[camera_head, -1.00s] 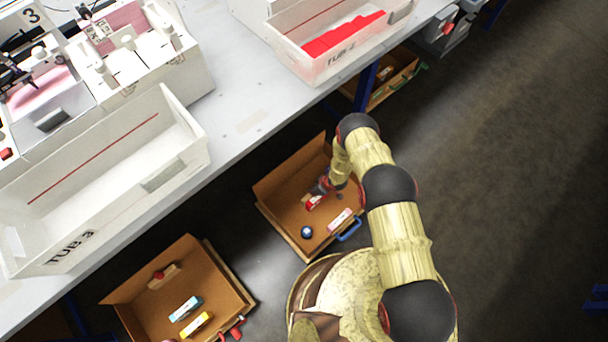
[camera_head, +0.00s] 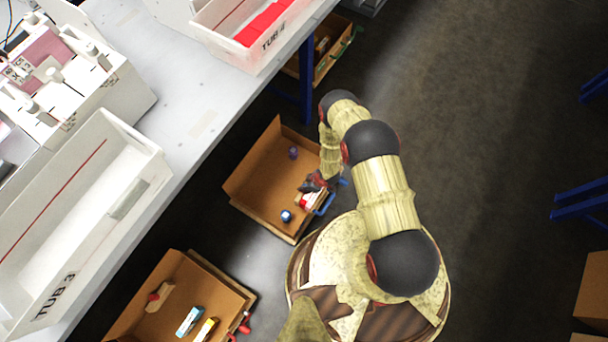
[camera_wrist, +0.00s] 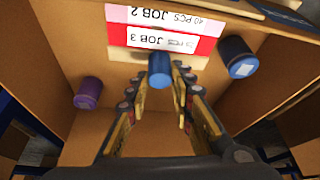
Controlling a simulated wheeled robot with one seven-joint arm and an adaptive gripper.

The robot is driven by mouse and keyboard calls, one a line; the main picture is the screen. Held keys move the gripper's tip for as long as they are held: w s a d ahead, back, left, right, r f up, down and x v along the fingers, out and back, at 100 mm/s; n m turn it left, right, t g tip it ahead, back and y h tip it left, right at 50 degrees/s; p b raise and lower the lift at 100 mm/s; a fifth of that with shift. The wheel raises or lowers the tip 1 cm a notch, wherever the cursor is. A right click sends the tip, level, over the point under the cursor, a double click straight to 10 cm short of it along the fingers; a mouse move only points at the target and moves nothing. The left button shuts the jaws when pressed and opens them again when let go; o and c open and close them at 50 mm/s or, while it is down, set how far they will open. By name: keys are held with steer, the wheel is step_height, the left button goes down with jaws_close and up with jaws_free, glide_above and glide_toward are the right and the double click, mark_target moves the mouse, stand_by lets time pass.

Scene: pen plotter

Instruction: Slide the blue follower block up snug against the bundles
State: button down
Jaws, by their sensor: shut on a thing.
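The blue follower block shows mainly as its blue knob (camera_wrist: 159,70) in the wrist view. My gripper (camera_wrist: 166,85) is shut on this knob, one finger on each side; it shows small in the head view (camera_head: 317,184). A strip of the tan block (camera_wrist: 122,54) shows beside the red JOB 3 bundle (camera_wrist: 130,38). The block looks up against that bundle, but the fingers hide part of the contact. The pink JOB 2 bundle (camera_wrist: 125,14) lies against the red one, toward the blue-handled end of the drawer (camera_head: 238,200).
A purple cylinder (camera_wrist: 88,92) and a dark blue labelled cylinder (camera_wrist: 238,57) stand in the drawer at either side. Another open drawer (camera_head: 240,290) holds a red-knobbed block and bundles. The bench (camera_head: 200,115) with tubs is above left. Open floor lies right.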

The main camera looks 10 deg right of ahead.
steer(key=c, duration=1.5)
jaws_free()
steer(key=shift+c, duration=0.2)
steer(key=v, duration=1.2)
